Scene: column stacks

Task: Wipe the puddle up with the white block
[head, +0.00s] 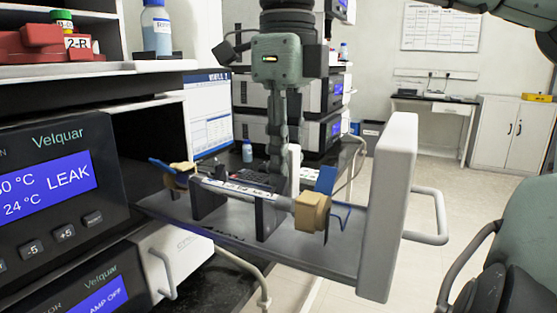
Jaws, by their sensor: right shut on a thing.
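My right gripper (282,172) comes down from above at the centre, its narrow fingers reaching behind the column in the open drawer. It is shut on the white block (294,162), of which only a narrow upright strip shows beside the fingers. The lower fingertips are partly hidden by the column. I cannot make out a puddle; the grey drawer floor (325,252) shows no clear wet patch. My left gripper is not in view.
A column (235,188) with tan end fittings lies across dark brackets in the drawer. The thick white drawer front (388,210) stands out to the right with a handle. The instrument at left shows LEAK on its display (52,187). Open floor lies beyond.

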